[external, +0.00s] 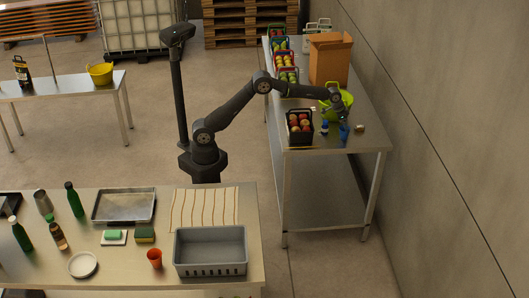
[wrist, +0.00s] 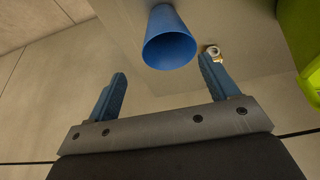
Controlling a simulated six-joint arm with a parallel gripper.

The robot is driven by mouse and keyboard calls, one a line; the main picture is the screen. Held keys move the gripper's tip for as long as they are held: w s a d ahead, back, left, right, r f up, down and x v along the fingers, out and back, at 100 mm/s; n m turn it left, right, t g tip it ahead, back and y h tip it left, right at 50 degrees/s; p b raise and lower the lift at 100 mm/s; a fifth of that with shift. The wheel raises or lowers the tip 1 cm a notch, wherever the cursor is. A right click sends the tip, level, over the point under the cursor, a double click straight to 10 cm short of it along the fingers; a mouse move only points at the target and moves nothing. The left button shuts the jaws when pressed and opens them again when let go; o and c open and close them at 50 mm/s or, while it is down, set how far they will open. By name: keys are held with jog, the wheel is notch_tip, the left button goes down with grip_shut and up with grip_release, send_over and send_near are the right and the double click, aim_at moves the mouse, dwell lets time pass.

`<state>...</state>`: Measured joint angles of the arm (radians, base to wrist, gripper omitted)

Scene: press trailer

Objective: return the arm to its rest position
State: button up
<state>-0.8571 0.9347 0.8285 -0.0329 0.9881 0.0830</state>
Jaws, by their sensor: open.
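My arm (external: 232,108) reaches from its base over to the right-hand steel table. My gripper (external: 338,114) is above that table's front part. In the wrist view my gripper (wrist: 164,88) has its two blue fingers wide apart with nothing held between them. A blue cup (external: 344,132) stands on the table just below the gripper. In the wrist view the blue cup (wrist: 168,40) lies beyond the fingertips, apart from them, its open mouth facing the camera.
Close to the gripper are a lime-green tub (external: 345,99), a black crate of red fruit (external: 300,128), a small blue-capped bottle (external: 324,128) and a small roll (external: 360,128). A cardboard box (external: 329,60) stands behind.

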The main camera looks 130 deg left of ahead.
jog(key=w+d+r, duration=0.4)
jog(key=d+r, duration=0.6)
jog(key=r, duration=0.1)
jog(key=w+d+m+h, duration=0.1)
jog(key=w+d, duration=0.5)
jog(key=d, duration=0.7)
jog(key=w+d+m+h, duration=0.1)
jog(key=w+d+m, duration=0.3)
jog(key=d, duration=1)
jog(key=w+d+m+t, duration=0.1)
jog(key=w+d+m, duration=0.2)
jog(key=w+d, duration=0.6)
jog(key=d, duration=0.4)
jog(key=shift+w+d+h, duration=0.15)
jog(key=shift+w+h, duration=0.2)
jog(key=shift+h, duration=0.05)
jog(key=shift+o, duration=0.2)
jog(key=shift+r, duration=0.1)
jog(key=o, duration=0.4)
